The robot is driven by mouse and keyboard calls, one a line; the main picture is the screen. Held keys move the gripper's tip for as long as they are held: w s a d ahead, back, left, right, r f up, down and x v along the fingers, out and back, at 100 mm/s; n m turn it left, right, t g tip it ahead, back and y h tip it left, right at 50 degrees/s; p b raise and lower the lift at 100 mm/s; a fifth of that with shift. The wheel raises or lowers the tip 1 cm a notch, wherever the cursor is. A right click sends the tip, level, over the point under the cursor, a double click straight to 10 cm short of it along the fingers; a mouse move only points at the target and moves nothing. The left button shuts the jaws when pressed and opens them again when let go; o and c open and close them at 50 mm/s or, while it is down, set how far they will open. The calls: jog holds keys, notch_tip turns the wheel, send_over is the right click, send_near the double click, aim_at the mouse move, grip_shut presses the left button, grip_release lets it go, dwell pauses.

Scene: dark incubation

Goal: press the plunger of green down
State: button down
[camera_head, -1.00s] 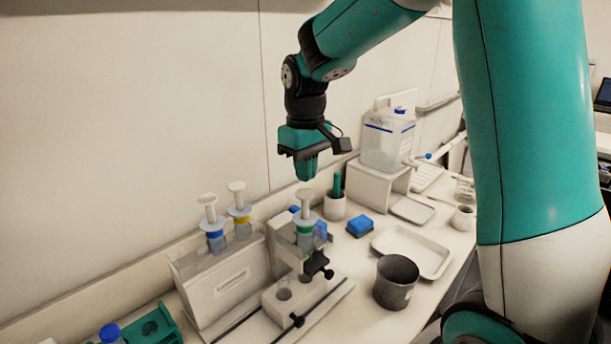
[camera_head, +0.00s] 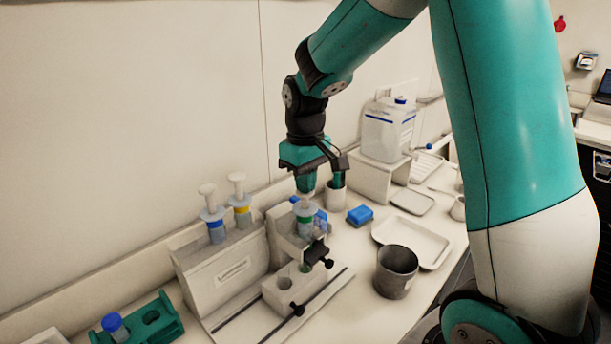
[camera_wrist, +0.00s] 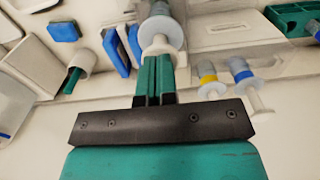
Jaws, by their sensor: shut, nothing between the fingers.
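The green-banded syringe (camera_head: 304,217) stands upright in the white holder at the middle of the bench. My gripper (camera_head: 306,191) is shut and empty, pointing down directly over it, with its fingertips at the plunger's top. In the wrist view the shut fingertips (camera_wrist: 156,60) meet the white plunger head (camera_wrist: 159,46), just above the syringe's pale round flange (camera_wrist: 162,31). In the head view the plunger top is hidden by the fingers, so how far it is down is hard to tell.
Syringes with a blue band (camera_head: 213,217) and a yellow band (camera_head: 240,205) stand in the white rack (camera_head: 222,277) to the left. A dark cup (camera_head: 395,272), a white tray (camera_head: 425,250) and a blue block (camera_head: 360,215) lie to the right. A green rack (camera_head: 150,325) is front left.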

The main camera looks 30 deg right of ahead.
jog(key=shift+r, duration=0.1)
notch_tip(320, 180, up, 4)
jog(key=p, duration=0.3)
jog(key=shift+p, duration=0.4)
notch_tip(320, 180, up, 10)
jog(key=b, duration=0.3)
jog(key=s+a+f+n+y+b, duration=0.1)
jog(key=s+a+f+b, duration=0.1)
jog(key=s+a+f, duration=0.3)
jog(key=s+a+f+n+y+b, duration=0.1)
jog(key=s+a+f+n+b, duration=0.1)
jog(key=s+a, duration=0.4)
jog(key=s+a+f+n+y+b, duration=0.1)
jog(key=s+a+f+b, duration=0.3)
jog(key=s, duration=0.7)
notch_tip(320, 180, down, 4)
jog(key=shift+s+a+r+n+y, duration=0.2)
jog(key=shift+s+a+n+y, duration=0.3)
jog(key=shift+a, duration=0.6)
